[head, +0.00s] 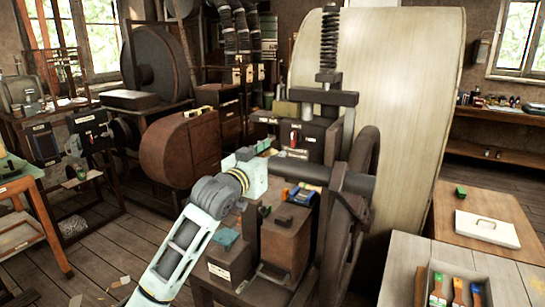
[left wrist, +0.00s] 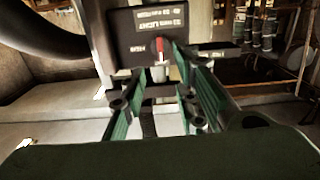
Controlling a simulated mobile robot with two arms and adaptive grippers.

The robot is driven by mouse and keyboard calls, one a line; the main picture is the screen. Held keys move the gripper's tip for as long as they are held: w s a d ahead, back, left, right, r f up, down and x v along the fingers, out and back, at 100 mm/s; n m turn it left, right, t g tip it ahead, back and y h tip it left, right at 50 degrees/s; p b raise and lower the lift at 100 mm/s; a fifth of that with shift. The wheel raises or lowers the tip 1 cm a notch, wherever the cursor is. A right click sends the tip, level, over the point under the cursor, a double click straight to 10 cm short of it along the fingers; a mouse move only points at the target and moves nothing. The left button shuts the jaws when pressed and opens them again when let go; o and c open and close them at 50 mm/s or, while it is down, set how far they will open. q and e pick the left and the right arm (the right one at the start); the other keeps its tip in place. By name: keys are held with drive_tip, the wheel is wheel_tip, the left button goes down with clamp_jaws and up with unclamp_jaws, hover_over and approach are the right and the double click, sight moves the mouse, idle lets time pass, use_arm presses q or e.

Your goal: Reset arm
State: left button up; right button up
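My left arm comes in from the lower left in the head view. Its pale wrist (head: 253,177) is close to the dark horizontal shaft of the handwheel press, and the fingers cannot be made out there. In the left wrist view, my left gripper (left wrist: 153,100) is open, with its green-padded fingers apart and nothing between them. Beyond the fingers is a dark labelled box (left wrist: 128,38) with a red-tipped lever (left wrist: 160,46). The box also shows on the press in the head view (head: 315,138). The handwheel (head: 345,215) stands right of my wrist. My right gripper is not in view.
A large pale curved panel (head: 405,110) stands behind the press. Wooden blocks and small boxes (head: 286,240) crowd the press table. A bench (head: 410,265) with a tray of coloured items is at the lower right. Machines fill the left; some floor shows at lower left.

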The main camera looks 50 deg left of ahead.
use_arm(q)
drive_tip(key=s+d+f+m+g+h, duration=0.1)
drive_tip(key=s+d+f+g, duration=0.1)
drive_tip(key=d+f, duration=0.5)
drive_tip(key=s+d+f+m+g+h, duration=0.1)
drive_tip(key=s+d+f+g, duration=0.15)
drive_tip(key=f, duration=0.75)
drive_tip(key=s+d+f+m+g+h, duration=0.1)
drive_tip(key=s+d+f+g, duration=0.1)
drive_tip(key=d+f, duration=0.55)
drive_tip(key=s+d+f+m+g+h, duration=0.1)
drive_tip(key=s+d+f+g, duration=0.1)
drive_tip(key=s+d+f, duration=0.5)
drive_tip(key=s+d+f+m+g+h, duration=0.1)
drive_tip(key=s+d+f+g, duration=0.25)
drive_tip(key=s, duration=0.55)
drive_tip(key=s+d+f+m+g+h, duration=0.1)
drive_tip(key=s+d+f+g, duration=0.1)
drive_tip(key=s+d+f, duration=0.45)
wheel_tip(320, 180, down, 25)
drive_tip(key=s+g, duration=0.1)
drive_tip(key=s, duration=0.2)
drive_tip(key=s+a+f+g, duration=0.1)
drive_tip(key=s+a+f, duration=0.2)
drive_tip(key=s+f, duration=1.2)
drive_tip(key=shift+s+f, duration=0.3)
drive_tip(key=shift+s, duration=0.45)
